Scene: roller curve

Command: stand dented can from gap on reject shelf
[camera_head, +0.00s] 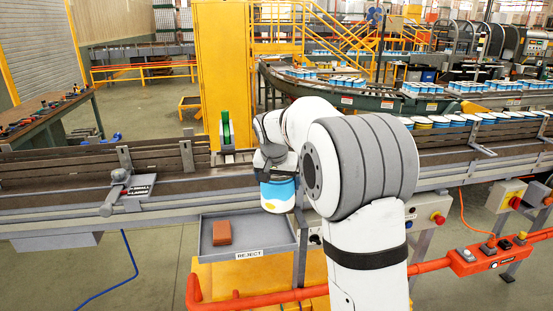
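My gripper (275,170) points down over the right end of the reject shelf, in front of the conveyor. A blue and white can (277,193) with a yellow patch hangs upright directly beneath it. The fingers are largely hidden by my arm and the can, but the can hangs clear and appears held. No dent shows from this side. The grey reject shelf (212,250) is a shallow tray with a "REJECT" label on its front. It holds a reddish-brown block (222,232) on its left part. I cannot tell the exact height of the can above the shelf.
The conveyor (180,182) runs behind the shelf, with a lever clamp (116,190) on its left front rail. Orange-red rails (250,299) run in front. The shelf's middle is clear.

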